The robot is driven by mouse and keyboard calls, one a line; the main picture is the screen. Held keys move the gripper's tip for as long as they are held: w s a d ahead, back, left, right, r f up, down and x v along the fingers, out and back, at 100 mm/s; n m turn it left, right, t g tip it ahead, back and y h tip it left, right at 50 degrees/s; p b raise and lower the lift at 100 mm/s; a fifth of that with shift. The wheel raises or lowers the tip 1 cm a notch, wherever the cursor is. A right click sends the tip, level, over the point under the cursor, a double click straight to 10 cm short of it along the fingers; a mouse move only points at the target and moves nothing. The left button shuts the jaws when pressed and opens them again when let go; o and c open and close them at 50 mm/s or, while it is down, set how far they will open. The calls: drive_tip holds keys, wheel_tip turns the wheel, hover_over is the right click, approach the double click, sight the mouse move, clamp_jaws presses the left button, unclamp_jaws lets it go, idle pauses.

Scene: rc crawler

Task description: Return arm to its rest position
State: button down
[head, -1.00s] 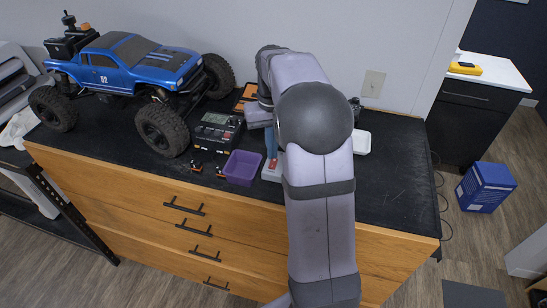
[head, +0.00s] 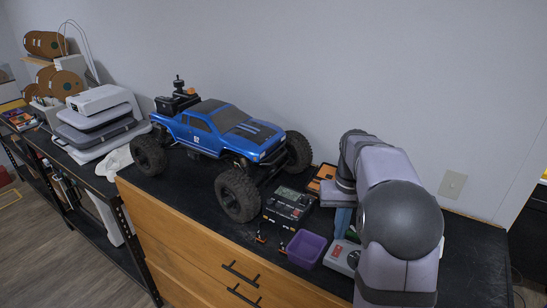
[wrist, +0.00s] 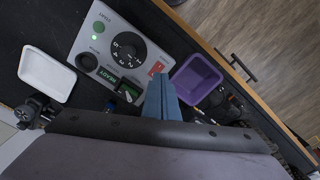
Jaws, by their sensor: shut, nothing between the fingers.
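My gripper (wrist: 161,84) has blue fingers and is shut and empty in the wrist view. Its fingers are over the lower edge of a grey control box (wrist: 112,28) with a round dial, a red switch, a lit green lamp and a small green READY display. In the head view my gripper (head: 343,222) points down near that box (head: 342,258), which my arm partly hides. I cannot tell whether the fingertips touch it. My arm extends over the right part of the black-topped cabinet.
A purple bin (head: 306,248) stands left of the control box. A black device (head: 288,206) and a blue crawler truck (head: 225,135) stand farther left. A white tray (wrist: 47,75) shows in the wrist view. A wall (head: 330,70) rises behind the cabinet (head: 195,250).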

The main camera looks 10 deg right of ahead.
drive_tip(key=s+a+f+n+b, duration=0.2)
drive_tip(key=s+a+f, duration=0.55)
drive_tip(key=s, duration=0.25)
drive_tip(key=s+a+f+n+b, duration=0.1)
drive_tip(key=s+a+f+b, duration=0.2)
drive_tip(key=s+a+f, duration=0.6)
wheel_tip(320, 180, down, 24)
drive_tip(key=s+d+b, duration=0.1)
drive_tip(key=b, duration=2.5)
drive_tip(key=shift+s+r, duration=0.25)
